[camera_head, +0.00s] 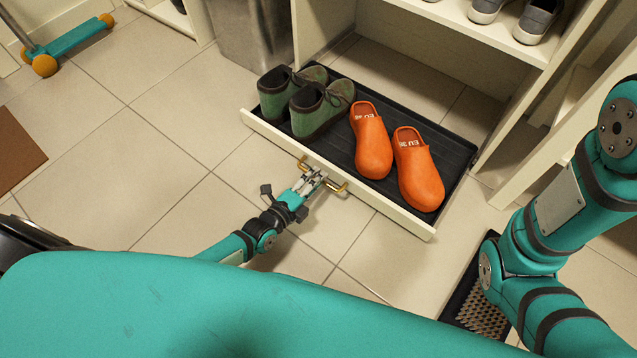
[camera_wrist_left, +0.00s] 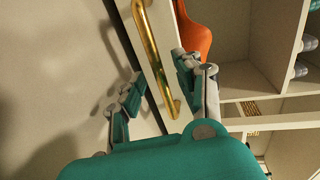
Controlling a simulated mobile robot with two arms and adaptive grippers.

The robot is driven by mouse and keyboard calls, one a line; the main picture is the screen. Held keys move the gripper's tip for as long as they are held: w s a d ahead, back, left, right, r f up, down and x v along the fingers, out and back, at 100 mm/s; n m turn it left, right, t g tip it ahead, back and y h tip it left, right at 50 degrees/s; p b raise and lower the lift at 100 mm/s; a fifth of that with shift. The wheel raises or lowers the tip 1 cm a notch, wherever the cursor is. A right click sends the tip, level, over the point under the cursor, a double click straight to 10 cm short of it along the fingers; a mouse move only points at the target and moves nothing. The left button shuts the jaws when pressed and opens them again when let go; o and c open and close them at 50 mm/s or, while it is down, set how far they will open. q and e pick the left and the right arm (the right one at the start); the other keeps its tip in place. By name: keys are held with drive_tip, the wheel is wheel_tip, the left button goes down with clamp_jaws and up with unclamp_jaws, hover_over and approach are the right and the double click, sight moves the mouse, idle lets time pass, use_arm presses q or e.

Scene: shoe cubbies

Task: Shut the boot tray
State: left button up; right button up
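The boot tray (camera_head: 335,197) is a pull-out drawer with a cream front and a dark ribbed floor, standing well out of the cubby. It holds green boots (camera_head: 322,112) and orange clogs (camera_head: 418,170). Its brass handle (camera_head: 338,186) is on the front, and the handle also shows in the left wrist view (camera_wrist_left: 153,50). My left gripper (camera_head: 314,178) is at the handle. In the left wrist view its fingers (camera_wrist_left: 158,80) are spread, with the handle in the gap between them; contact cannot be told. My right arm shows at the right, its gripper out of frame.
The cubby unit (camera_head: 520,135) stands behind the tray, with grey shoes (camera_head: 537,20) on a shelf. A grey bin (camera_head: 250,35) stands left of it. A teal scooter (camera_head: 75,40) is at the far left. Tiled floor left of the tray is clear.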

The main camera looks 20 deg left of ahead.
use_arm(q)
drive_tip(key=shift+x, duration=0.75)
clamp_jaws()
